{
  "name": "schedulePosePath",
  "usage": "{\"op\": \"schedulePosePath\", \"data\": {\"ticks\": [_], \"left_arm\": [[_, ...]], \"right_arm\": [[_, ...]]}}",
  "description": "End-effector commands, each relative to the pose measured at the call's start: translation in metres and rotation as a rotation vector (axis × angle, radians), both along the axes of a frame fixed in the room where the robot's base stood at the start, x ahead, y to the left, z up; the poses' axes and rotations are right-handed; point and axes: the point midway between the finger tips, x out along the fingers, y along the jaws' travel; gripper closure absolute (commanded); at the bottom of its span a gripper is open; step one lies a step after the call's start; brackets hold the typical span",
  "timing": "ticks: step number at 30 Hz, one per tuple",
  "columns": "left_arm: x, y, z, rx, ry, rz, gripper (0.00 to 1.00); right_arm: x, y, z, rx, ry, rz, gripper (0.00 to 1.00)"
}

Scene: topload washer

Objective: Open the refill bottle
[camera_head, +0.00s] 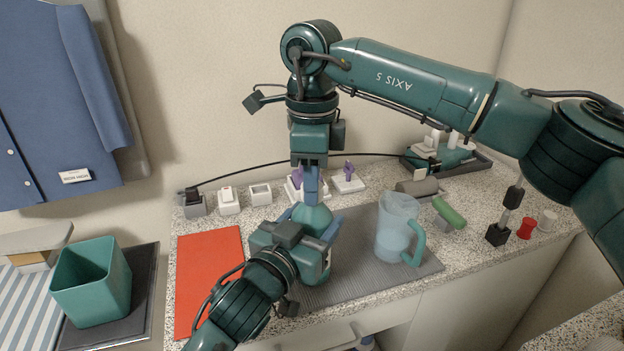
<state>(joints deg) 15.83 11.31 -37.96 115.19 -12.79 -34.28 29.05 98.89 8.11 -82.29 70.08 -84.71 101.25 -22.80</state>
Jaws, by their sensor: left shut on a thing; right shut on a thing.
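The refill bottle (316,218) is teal and stands upright on the grey mat (416,263). My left gripper (312,227) comes in from the lower left and is shut around the bottle's upper body, one blue finger on each side. My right gripper (312,198) points straight down from above and is shut at the bottle's top. The cap is hidden by the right gripper's fingers, so I cannot tell whether it is still seated. The front of the bottle is partly covered by my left gripper.
A clear blue jug (396,228) stands close right of the bottle. A red mat (209,272) lies to the left. Small white holders (229,201) line the back, with a green-handled tool (448,212) at the right. A teal bin (92,284) stands far left.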

Motion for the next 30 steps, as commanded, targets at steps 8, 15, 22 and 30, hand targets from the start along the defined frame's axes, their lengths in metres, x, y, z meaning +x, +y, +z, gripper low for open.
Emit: {"op": "schedulePosePath", "data": {"ticks": [8,15,22,30], "left_arm": [[-0.0002,-0.0004,-0.0005,0.000,0.001,-0.001,1.00],[-0.0002,-0.0004,-0.0005,0.000,0.001,-0.001,1.00],[-0.0002,-0.0004,-0.0004,-0.001,0.000,-0.001,1.00],[-0.0004,-0.0005,-0.0003,-0.001,0.000,-0.001,1.00]], "right_arm": [[-0.0013,0.0007,-0.0012,0.000,0.003,0.625,1.00],[-0.0012,0.0004,-0.0011,-0.001,0.002,1.166,1.00],[-0.0010,0.0000,-0.0010,-0.002,0.002,1.670,1.00],[-0.0008,-0.0003,-0.0008,-0.001,0.001,1.919,1.00]]}}
